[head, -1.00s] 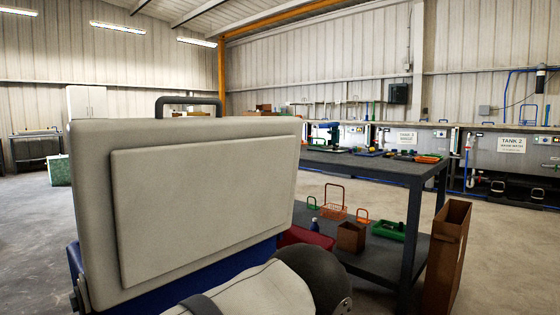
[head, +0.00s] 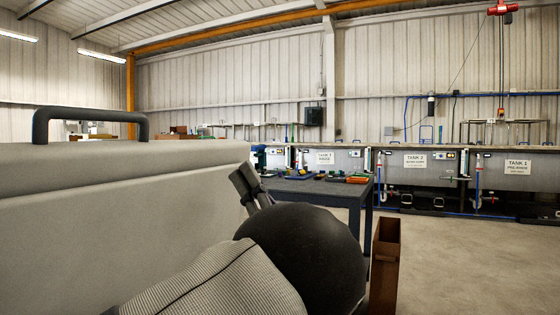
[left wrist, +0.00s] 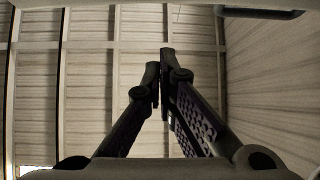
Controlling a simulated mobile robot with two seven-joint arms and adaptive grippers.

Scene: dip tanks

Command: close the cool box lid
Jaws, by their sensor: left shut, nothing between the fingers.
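The cool box lid (head: 110,225) is a large off-white panel standing raised at the left of the head view. A dark bar handle (head: 90,113) runs along its top edge. The box body is hidden below the frame. My left gripper (head: 243,180) is beside the lid's right edge, partly behind my own rounded arm link. Whether it touches the lid I cannot tell. In the left wrist view its two dark fingers (left wrist: 160,62) meet at the tips, with nothing between them. My right gripper is not in view.
A dark work table (head: 310,190) with small items stands beyond the lid. A tall brown open bin (head: 385,262) stands on the floor to the right of my arm. A row of tanks with signs (head: 415,161) lines the back wall. The floor at right is clear.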

